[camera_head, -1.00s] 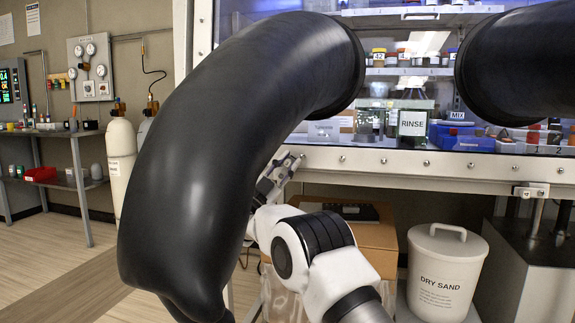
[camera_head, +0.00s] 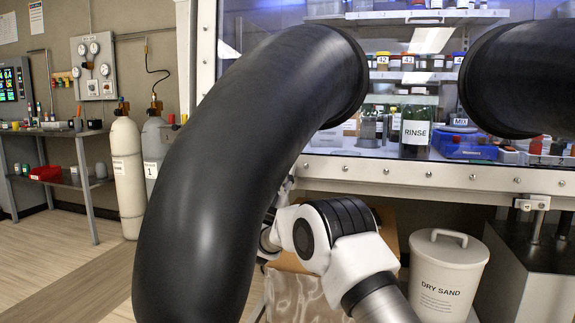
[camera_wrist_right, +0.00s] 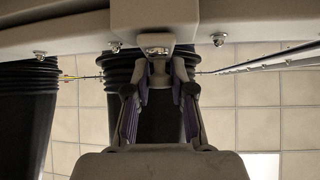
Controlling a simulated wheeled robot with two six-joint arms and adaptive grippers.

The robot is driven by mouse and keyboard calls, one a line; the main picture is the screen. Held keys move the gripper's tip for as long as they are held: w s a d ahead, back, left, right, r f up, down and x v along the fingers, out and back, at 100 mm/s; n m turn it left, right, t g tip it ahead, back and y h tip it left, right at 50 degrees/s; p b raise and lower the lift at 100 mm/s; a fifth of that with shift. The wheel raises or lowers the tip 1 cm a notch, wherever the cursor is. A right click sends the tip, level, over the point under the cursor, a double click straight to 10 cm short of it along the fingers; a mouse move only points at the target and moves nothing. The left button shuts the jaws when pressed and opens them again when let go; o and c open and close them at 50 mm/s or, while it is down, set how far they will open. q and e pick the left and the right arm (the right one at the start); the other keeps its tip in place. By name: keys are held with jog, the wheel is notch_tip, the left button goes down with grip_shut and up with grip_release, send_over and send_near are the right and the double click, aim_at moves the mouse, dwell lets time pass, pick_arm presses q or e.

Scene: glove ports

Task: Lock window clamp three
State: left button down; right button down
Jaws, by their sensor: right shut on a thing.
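In the right wrist view, my right gripper (camera_wrist_right: 159,72) points up at the lower frame of the glove box window. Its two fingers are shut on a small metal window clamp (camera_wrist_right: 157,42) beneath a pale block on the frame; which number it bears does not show. In the head view, my white right arm (camera_head: 325,232) reaches up from below, and its gripper is hidden behind the large black glove sleeve. Another metal clamp (camera_head: 531,203) sits at the right on the lower window frame (camera_head: 400,172). My left gripper is in neither view.
The black glove sleeve (camera_head: 235,170) hangs close to my right arm, and a second sleeve (camera_head: 515,75) is at upper right. A white dry sand bin (camera_head: 445,275) stands below the frame. Behind the window are a RINSE bottle (camera_head: 416,135) and several jars.

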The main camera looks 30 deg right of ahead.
jog(key=shift+w+a+r+n+t+y+p, duration=0.1)
jog(key=shift+n+t+y+p, duration=0.2)
jog(key=shift+n+t+y, duration=0.45)
jog(key=shift+w+a+r+n+t+y+p, duration=0.1)
jog(key=shift+n+t+y+p, duration=0.2)
jog(key=shift+n+t, duration=0.75)
jog(key=shift+f+n+y, duration=0.1)
jog(key=shift+n+y, duration=0.15)
jog(key=shift+n, duration=0.05)
jog(key=c, duration=1)
grip_release()
jog(key=shift+f, duration=0.1)
jog(key=v, duration=1.2)
jog(key=shift+w, duration=0.1)
